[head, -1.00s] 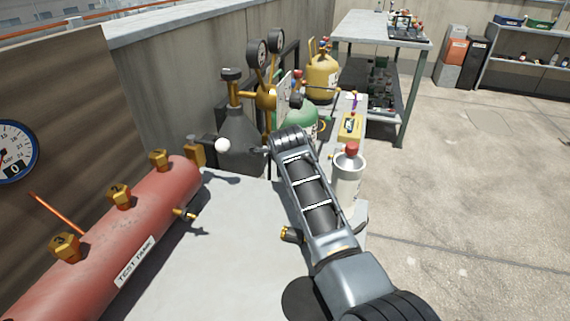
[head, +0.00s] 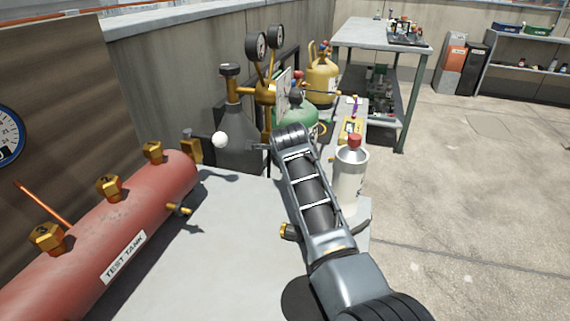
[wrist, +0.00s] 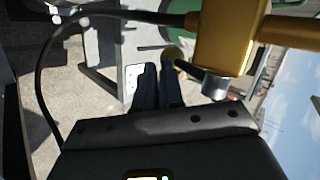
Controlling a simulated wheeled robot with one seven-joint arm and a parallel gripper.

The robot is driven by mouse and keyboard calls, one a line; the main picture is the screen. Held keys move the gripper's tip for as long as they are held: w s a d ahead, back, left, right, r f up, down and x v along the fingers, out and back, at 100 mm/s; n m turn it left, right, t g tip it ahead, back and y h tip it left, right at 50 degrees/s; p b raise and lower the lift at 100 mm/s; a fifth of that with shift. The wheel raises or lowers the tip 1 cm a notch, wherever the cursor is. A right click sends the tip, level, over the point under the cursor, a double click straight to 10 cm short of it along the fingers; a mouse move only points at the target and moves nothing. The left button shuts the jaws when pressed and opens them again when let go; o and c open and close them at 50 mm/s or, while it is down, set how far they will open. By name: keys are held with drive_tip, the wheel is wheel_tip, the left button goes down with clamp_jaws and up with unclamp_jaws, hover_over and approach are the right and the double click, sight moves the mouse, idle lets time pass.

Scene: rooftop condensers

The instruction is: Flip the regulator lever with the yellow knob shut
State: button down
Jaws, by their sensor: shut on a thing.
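In the head view my own wrist hides the fingers and the yellow knob. The brass regulator with two round gauges (head: 257,46) stands just behind my wrist there. A white ball knob (head: 220,140) shows to the left of my wrist.
A red test tank (head: 120,225) with brass fittings lies at left on the pale bench. A grey cylinder (head: 240,135), a green one (head: 298,113) and a yellow one (head: 322,75) stand behind. A white bottle with red cap (head: 349,175) stands close right of my arm.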

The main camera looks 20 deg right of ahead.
drive_tip(key=shift+s+f, duration=0.15)
drive_tip(key=shift+f, duration=0.6)
drive_tip(key=shift+r, duration=0.1)
drive_tip(key=r+p+v, duration=0.1)
drive_tip(key=p+v, duration=0.7)
drive_tip(key=shift+w, duration=0.3)
drive_tip(key=shift+d, duration=0.15)
